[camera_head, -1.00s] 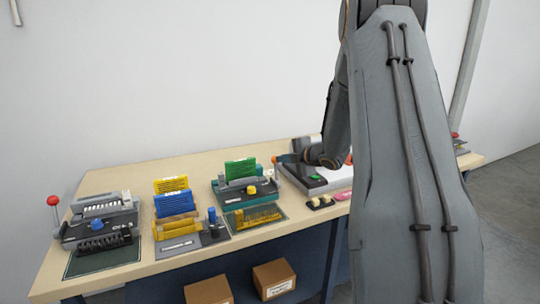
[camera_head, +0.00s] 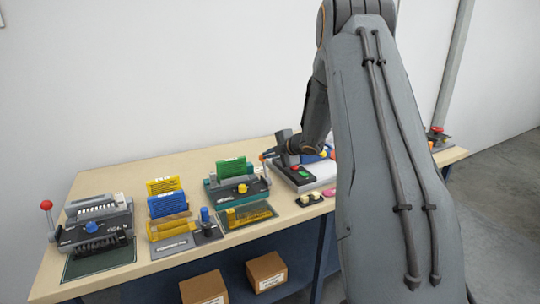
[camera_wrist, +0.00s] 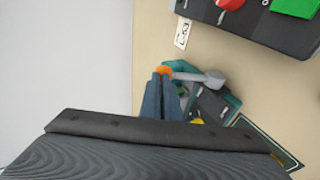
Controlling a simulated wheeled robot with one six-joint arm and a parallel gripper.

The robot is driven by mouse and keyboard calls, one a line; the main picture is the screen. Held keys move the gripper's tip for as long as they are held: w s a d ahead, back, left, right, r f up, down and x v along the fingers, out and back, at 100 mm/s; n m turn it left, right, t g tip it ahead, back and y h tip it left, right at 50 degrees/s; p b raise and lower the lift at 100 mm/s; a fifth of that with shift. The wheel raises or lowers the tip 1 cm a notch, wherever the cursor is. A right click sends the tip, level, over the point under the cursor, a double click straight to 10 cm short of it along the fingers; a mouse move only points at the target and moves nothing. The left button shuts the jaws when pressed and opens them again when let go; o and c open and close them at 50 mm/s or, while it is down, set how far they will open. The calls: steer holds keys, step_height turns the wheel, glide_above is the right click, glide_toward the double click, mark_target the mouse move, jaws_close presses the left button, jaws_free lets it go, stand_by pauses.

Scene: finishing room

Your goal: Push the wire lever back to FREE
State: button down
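The teal machine (camera_head: 212,188) stands right of the middle of the row on the table. Its wire lever, a grey rod with an orange knob (camera_head: 262,156), is at its right end. In the wrist view the lever (camera_wrist: 190,76) runs right from its orange knob (camera_wrist: 163,70) to a round grey end. My gripper's narrow blue-grey fingers (camera_wrist: 160,82) lie together with their tips at the knob. They seem shut with nothing between them; I cannot tell whether they touch it. No FREE mark is readable. My arm hides part of the table.
A grey and black device with red and green buttons (camera_head: 296,177) stands close right of the lever. A stand with yellow and blue booklets (camera_head: 168,206) and a black machine with a red-knobbed lever (camera_head: 95,222) are to the left. Boxes (camera_head: 267,271) sit below.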

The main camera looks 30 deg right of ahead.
steer(key=shift+r, duration=0.15)
steer(key=v, duration=1.4)
steer(key=shift+w+r, duration=0.3)
steer(key=shift+r, duration=0.1)
steer(key=shift+a, duration=0.1)
